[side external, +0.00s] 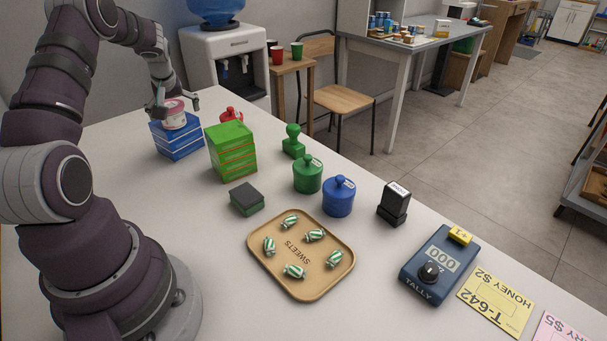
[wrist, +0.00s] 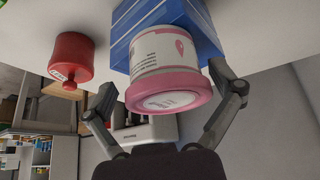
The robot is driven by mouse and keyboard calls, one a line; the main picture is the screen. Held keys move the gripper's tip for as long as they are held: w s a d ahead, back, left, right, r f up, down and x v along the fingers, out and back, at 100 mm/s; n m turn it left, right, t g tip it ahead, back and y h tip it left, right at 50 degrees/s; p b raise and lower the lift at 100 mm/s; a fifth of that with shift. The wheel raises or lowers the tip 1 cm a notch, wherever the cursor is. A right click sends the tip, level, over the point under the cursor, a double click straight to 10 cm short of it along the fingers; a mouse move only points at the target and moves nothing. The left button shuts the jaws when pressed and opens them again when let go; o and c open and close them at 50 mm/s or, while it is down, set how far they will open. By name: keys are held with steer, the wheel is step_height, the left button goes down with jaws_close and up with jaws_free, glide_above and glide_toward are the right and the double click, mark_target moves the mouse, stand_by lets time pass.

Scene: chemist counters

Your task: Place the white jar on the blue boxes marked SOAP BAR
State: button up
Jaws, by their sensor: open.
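The white jar (side external: 174,118) with a pink lid stands upright on top of the stack of blue boxes (side external: 178,143) at the back left of the counter. In the wrist view the jar (wrist: 165,62) shows its printed label and pink lid, with the blue boxes (wrist: 136,20) behind it. My gripper (side external: 178,109) is at the jar. In the wrist view its fingers (wrist: 167,108) are spread wide, one on each side of the lid, with gaps visible. The writing on the blue boxes is too small to read.
A stack of green boxes (side external: 231,150) stands right of the blue boxes. A red lidded pot (side external: 231,114) is behind it, also in the wrist view (wrist: 71,58). Green (side external: 307,175) and blue (side external: 338,197) pots and a sweets tray (side external: 262,274) are farther right.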

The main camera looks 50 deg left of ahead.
steer(key=shift+d+r, duration=0.15)
steer(key=shift+r, duration=0.3)
steer(key=v, duration=1.1)
steer(key=w+d+r+m+t+h, duration=0.1)
steer(key=d+r+m, duration=0.1)
steer(key=d, duration=0.4)
steer(key=w+d+r+m+t, duration=0.1)
steer(key=w+d+m, duration=0.15)
steer(key=d, duration=0.25)
steer(key=s+d+m+t+h, duration=0.1)
steer(key=s+d+m, duration=0.3)
steer(key=d, duration=0.5)
steer(key=s+d+f+m+h, duration=0.1)
steer(key=s+d+m+h, duration=0.2)
steer(key=d+m, duration=0.3)
steer(key=d, duration=0.3)
steer(key=shift+s+d+f+t+h, duration=0.2)
steer(key=shift+s+d+t+h, duration=0.1)
steer(key=shift+s+d+t, duration=0.1)
